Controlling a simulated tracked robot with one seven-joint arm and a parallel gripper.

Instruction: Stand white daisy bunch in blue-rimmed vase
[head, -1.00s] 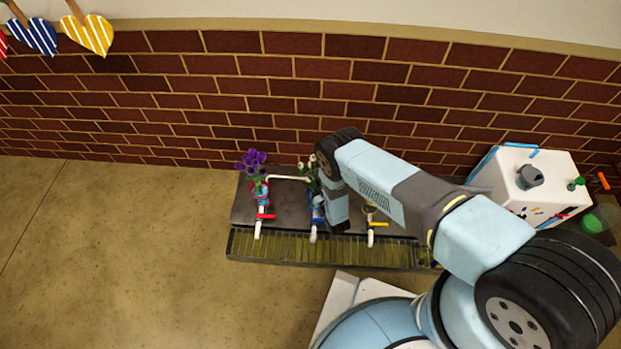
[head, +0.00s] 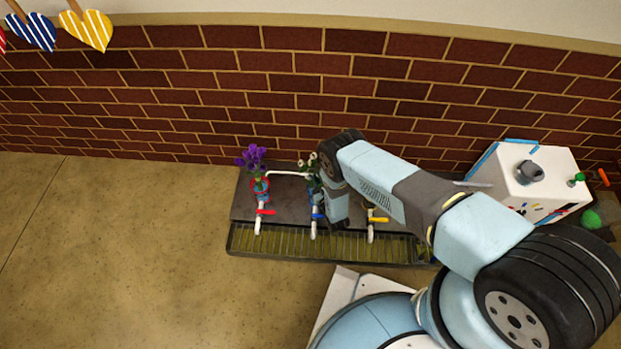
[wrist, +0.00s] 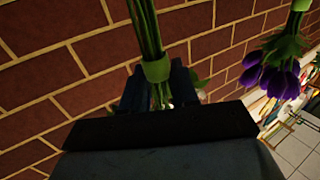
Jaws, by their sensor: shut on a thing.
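The white daisy bunch (head: 309,163) shows partly at the left of my wrist in the head view; its green stems with a light green tie (wrist: 156,69) run between my fingers in the wrist view. My gripper (wrist: 160,88) is shut on these stems. In the head view my arm's end hides my fingertips and much of the bunch. A bluish patch behind the blue-handled tap, below the daisies, may be the blue-rimmed vase (head: 311,196); it is mostly hidden. I cannot tell whether the stem ends are inside it.
Purple flowers (head: 253,160) stand in a red-rimmed vase (head: 260,186) to the left; the flowers also show in the wrist view (wrist: 275,77). Taps with red (head: 265,212), blue (head: 318,215) and yellow (head: 378,219) handles stand before a slatted drain (head: 290,243). A brick wall is behind.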

